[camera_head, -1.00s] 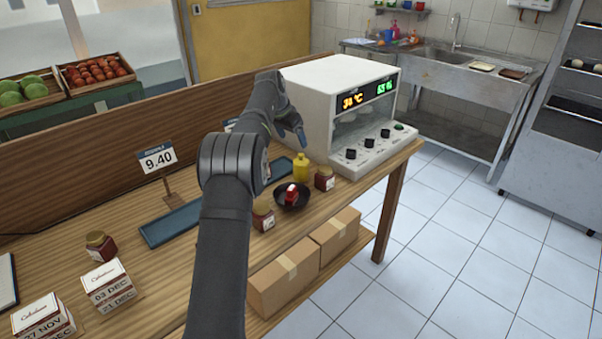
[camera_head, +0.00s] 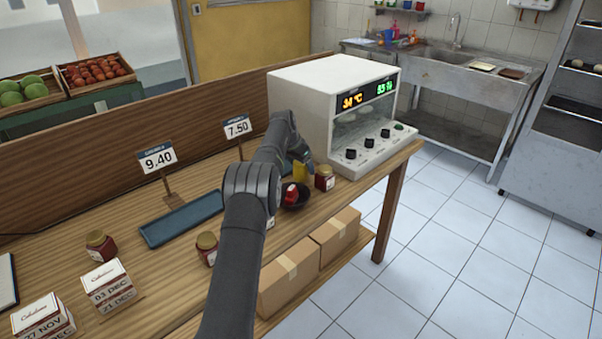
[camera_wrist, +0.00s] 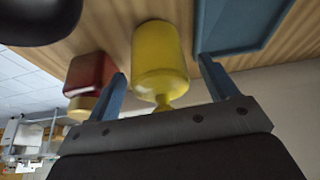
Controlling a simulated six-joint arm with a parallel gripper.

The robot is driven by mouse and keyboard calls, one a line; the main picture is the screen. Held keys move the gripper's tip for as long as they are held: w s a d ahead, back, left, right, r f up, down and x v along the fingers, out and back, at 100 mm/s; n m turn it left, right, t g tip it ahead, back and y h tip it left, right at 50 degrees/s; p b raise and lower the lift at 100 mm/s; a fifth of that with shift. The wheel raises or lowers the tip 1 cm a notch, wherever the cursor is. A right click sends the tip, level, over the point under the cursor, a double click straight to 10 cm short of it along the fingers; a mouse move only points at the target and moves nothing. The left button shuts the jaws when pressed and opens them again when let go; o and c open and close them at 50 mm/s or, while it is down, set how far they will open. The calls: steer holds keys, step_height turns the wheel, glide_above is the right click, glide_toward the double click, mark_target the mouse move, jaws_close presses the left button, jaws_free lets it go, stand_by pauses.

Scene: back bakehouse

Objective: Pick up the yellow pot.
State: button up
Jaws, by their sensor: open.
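The yellow pot (camera_head: 300,171) stands on the wooden counter in front of the white oven, partly hidden by my arm in the head view. In the wrist view the yellow pot (camera_wrist: 160,60) shows its wide body and narrow top. My gripper (camera_wrist: 162,78) is open, with one blue finger on each side of the pot in the picture and gaps between. Whether the pot's body lies fully between the fingers cannot be told. In the head view my gripper (camera_head: 308,163) is at the pot, its fingers small and partly hidden.
A dark bowl (camera_head: 298,204) with a red thing and a red jar (camera_head: 324,179) stand close to the pot. The white oven (camera_head: 300,92) is just behind. A blue tray (camera_wrist: 238,25) lies beside the pot. More jars and price signs stand along the counter.

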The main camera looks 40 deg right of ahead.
steer(key=shift+d+f, duration=0.15)
steer(key=shift+f, duration=0.15)
steer(key=shift+r, duration=0.1)
steer(key=c, duration=1.3)
